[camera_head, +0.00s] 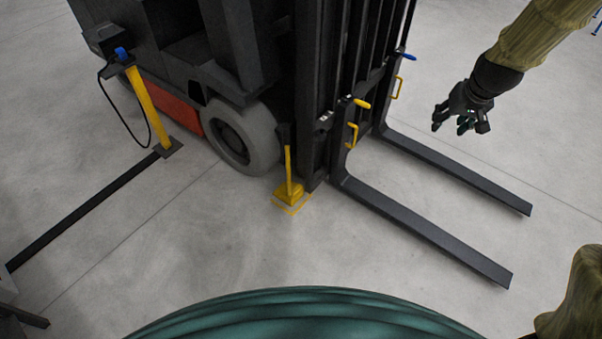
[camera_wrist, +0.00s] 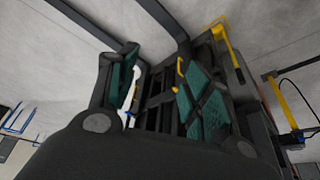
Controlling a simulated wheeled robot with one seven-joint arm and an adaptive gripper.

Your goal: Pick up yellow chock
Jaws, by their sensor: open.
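The yellow chock (camera_head: 290,193) stands on the floor in the head view, beside the forklift's front wheel and the foot of its mast. It has a wedge-like base and an upright yellow handle with a dark top. A yellow outline on the floor surrounds its base. My gripper (camera_head: 461,124) is open and empty, high at the upper right, well apart from the chock. In the wrist view its teal-padded fingers (camera_wrist: 160,88) are spread, with the mast between and behind them.
The dark forklift's wheel (camera_head: 242,137) is left of the chock. Two long forks (camera_head: 430,228) reach out low to the right. Yellow handles (camera_head: 352,135) jut from the mast. A yellow post (camera_head: 147,108) with a cable stands at left. Floor in front of the chock is clear.

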